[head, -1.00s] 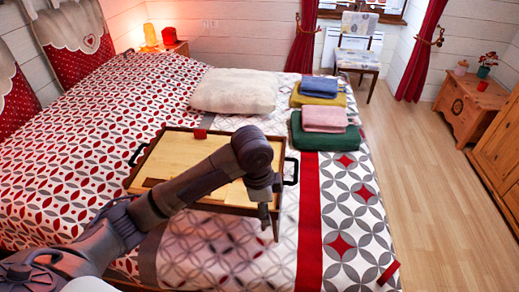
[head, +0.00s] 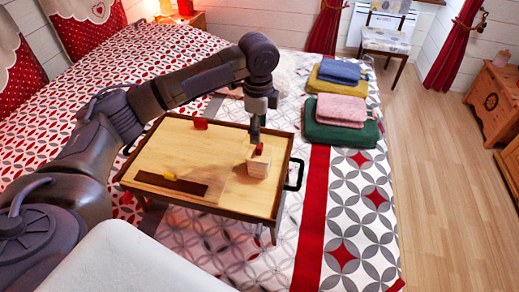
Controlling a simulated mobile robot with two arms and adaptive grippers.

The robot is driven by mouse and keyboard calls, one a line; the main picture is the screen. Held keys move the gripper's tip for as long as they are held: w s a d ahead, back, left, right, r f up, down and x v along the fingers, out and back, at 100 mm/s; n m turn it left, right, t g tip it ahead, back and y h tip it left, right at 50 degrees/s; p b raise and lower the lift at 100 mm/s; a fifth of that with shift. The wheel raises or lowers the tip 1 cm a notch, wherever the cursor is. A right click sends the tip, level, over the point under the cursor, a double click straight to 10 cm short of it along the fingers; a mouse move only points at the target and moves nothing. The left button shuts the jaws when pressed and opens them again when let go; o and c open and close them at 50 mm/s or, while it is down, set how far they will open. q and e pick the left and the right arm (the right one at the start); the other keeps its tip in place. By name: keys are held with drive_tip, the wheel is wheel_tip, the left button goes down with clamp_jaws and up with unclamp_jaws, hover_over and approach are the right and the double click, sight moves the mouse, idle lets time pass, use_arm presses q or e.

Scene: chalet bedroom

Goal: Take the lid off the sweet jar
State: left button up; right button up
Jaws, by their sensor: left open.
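A pale, box-shaped container (head: 257,167), which looks like the sweet jar, stands upright on the right part of the wooden bed tray (head: 215,165). A small red piece (head: 259,149) sits on its top, like a lid knob. My left gripper (head: 256,138) points down just above the red piece. It is open; whether its fingers touch or surround the red piece is too small to tell. My right gripper is not in view.
A red block (head: 200,124) sits at the tray's back edge. A dark strip (head: 172,184) with a yellow piece (head: 170,176) lies at its front left. Folded towels (head: 340,122) lie right of the tray, and a pillow is partly hidden behind my arm.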

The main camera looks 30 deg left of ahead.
sight(259, 147)
use_arm(q)
wheel_tip(259, 147, down, 3)
drive_tip(key=shift+w+f+p, duration=0.15)
drive_tip(key=shift+p, duration=0.2)
wheel_tip(259, 147, down, 4)
drive_tip(key=shift+d+r+p, duration=0.1)
drive_tip(key=shift+r+p, duration=0.15)
drive_tip(key=shift+p, duration=0.1)
drive_tip(key=shift+f, duration=0.25)
drive_tip(key=c, duration=1)
drive_tip(key=shift+c, duration=0.4)
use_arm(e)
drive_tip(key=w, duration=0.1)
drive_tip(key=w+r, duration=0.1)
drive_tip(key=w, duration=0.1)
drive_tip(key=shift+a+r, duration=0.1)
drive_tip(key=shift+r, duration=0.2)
